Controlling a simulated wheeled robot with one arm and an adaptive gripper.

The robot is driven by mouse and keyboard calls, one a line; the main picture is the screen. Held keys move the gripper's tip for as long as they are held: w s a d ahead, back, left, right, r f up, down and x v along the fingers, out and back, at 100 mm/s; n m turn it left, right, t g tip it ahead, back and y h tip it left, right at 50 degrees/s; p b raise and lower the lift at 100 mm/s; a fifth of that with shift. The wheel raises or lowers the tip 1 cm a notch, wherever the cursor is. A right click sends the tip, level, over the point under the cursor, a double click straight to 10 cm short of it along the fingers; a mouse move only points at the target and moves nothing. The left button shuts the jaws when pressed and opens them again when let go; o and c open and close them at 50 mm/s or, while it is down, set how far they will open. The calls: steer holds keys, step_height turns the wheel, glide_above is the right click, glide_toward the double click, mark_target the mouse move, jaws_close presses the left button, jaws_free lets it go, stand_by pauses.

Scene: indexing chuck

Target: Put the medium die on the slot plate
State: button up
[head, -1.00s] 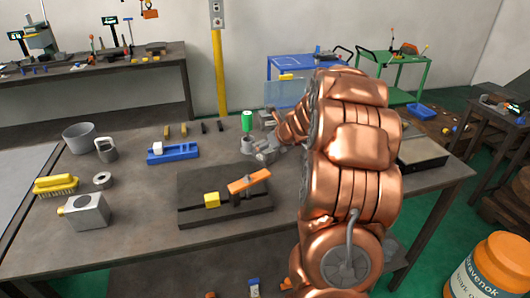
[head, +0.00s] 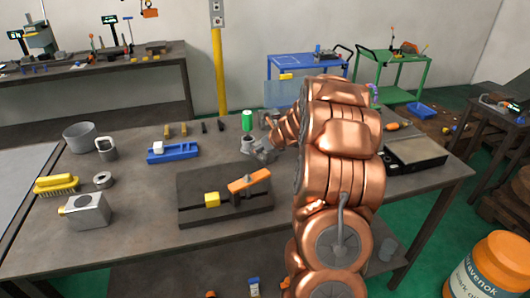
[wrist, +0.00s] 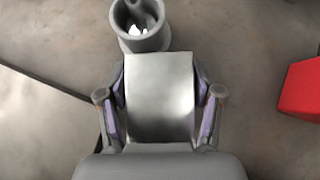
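The dark plate with a slot (head: 196,187), which looks like the slot plate, lies on the bench; a yellow block (head: 212,199) and an orange bar (head: 249,180) are on it. My gripper (head: 264,152) is behind the plate, partly hidden by my arm. In the wrist view, my gripper's purple-padded fingers (wrist: 160,105) flank a smooth silver-grey block (wrist: 160,98). The fingers are close to its sides; I cannot tell whether they press on it. I cannot tell for certain whether this block is the medium die.
A grey cup (wrist: 139,38) stands just beyond the block, and a red object (wrist: 300,88) is at right. On the bench are a blue holder (head: 173,153), a green bottle (head: 247,120), a yellow brush (head: 56,184) and a silver box (head: 87,212). The bench's front left is clear.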

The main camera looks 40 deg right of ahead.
jaws_close()
stand_by(0.3)
steer(key=shift+r, duration=0.2)
